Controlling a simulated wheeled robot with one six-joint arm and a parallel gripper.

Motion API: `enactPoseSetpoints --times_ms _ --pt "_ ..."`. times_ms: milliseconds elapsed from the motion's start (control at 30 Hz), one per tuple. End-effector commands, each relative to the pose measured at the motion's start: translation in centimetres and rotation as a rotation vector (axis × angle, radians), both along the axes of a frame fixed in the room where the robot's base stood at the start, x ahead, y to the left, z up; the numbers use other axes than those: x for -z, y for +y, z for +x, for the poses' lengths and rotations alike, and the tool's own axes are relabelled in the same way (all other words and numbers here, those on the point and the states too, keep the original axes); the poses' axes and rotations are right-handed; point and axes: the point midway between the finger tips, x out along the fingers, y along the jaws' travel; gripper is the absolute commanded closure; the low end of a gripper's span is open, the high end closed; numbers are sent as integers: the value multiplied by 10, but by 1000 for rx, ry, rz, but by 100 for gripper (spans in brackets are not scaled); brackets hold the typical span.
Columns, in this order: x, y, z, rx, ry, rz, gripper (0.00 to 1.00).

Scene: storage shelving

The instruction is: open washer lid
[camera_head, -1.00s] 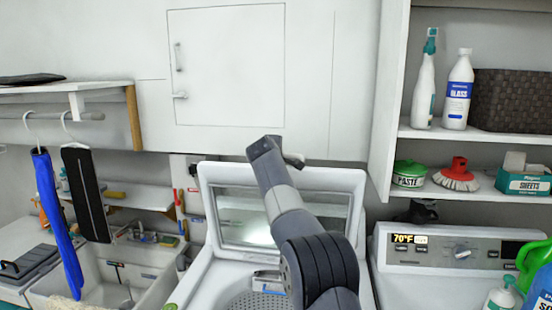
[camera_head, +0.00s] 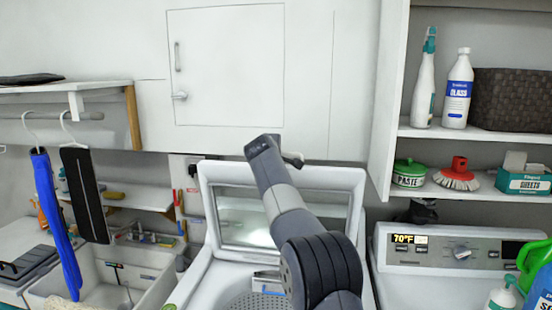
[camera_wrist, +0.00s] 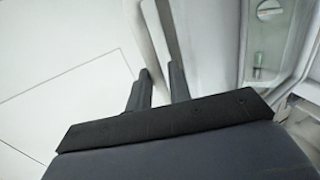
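The washer lid (camera_head: 355,185) is raised and tilted back, a white frame around a clear window, and the washer's drum (camera_head: 255,300) shows below it. My arm reaches up in front of the lid. My gripper is near the lid's top edge, its fingers mostly hidden in the head view. In the wrist view, my gripper (camera_wrist: 161,72) has its two dark fingers apart with a gap between them. The lid's white frame (camera_wrist: 205,45) is just right of the fingers. I cannot tell whether they touch it.
A dryer or second machine with a control panel (camera_head: 455,250) stands at the right, with bottles (camera_head: 540,275) on it. Shelves (camera_head: 480,134) with supplies are above. A sink (camera_head: 85,285) and hanging clothes hangers are at the left.

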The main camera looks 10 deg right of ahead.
Motion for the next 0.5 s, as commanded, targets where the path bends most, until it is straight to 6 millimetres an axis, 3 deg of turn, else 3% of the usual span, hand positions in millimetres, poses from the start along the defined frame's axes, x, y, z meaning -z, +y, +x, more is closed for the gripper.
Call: enactPoseSetpoints --times_ms 500 --pt "-23 26 -72 -2 -1 0 81"
